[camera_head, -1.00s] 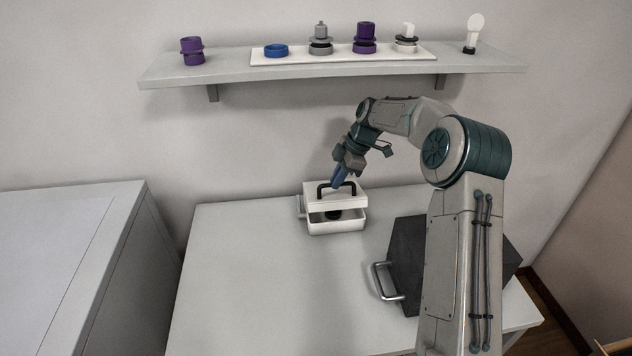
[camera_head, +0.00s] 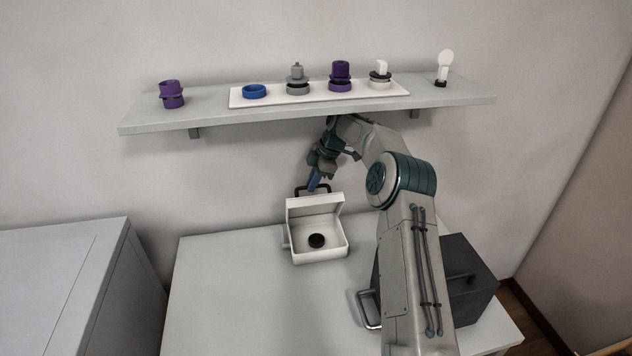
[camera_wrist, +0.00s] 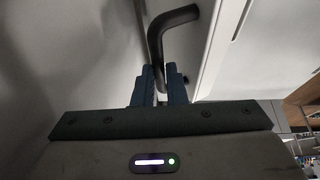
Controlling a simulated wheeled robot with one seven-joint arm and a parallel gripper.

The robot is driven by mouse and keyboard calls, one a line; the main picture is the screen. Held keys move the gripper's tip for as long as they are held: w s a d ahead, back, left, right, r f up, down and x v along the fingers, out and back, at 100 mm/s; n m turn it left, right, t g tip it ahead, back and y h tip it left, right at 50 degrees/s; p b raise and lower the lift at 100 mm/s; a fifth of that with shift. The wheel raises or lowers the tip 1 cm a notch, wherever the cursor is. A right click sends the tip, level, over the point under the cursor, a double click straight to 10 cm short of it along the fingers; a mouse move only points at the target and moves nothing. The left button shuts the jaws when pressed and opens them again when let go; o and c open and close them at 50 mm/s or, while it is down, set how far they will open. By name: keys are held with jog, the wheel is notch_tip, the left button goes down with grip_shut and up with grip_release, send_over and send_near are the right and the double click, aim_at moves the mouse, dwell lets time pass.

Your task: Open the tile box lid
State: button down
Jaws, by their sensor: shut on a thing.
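The white tile box (camera_head: 320,252) stands on the table with its lid (camera_head: 315,208) swung up and back, standing steeply at the rear. A round black piece (camera_head: 316,240) lies inside the box. The lid's black handle (camera_head: 312,189) is at the top of the raised lid. My gripper (camera_head: 313,186) is shut on this handle, above and behind the box. In the wrist view the blue-grey fingers (camera_wrist: 160,82) close around the lower part of the black handle (camera_wrist: 172,22), and the white lid (camera_wrist: 208,45) is beside them.
A dark grey box (camera_head: 468,282) with a metal handle (camera_head: 369,310) stands right of the tile box, partly behind my arm. The shelf (camera_head: 215,121) above holds purple, blue, grey and white parts. The table (camera_head: 235,300) is clear at front left.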

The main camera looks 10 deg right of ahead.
jog(key=shift+d+f, duration=0.1)
jog(key=shift+f, duration=0.2)
jog(key=c, duration=1.5)
grip_release()
jog(key=shift+w, duration=0.15)
jog(key=shift+r, duration=0.25)
jog(key=shift+d+r, duration=0.15)
jog(key=shift+r, duration=0.2)
jog(key=shift+d+r+b, duration=0.45)
jog(key=shift+d+r, duration=0.3)
jog(key=shift+d, duration=0.3)
jog(key=d, duration=0.3)
jog(key=s+d+b, duration=0.1)
jog(key=d, duration=0.6)
jog(key=shift+s+d+r, duration=0.1)
jog(key=shift+s+d, duration=0.05)
jog(key=shift+d, duration=0.2)
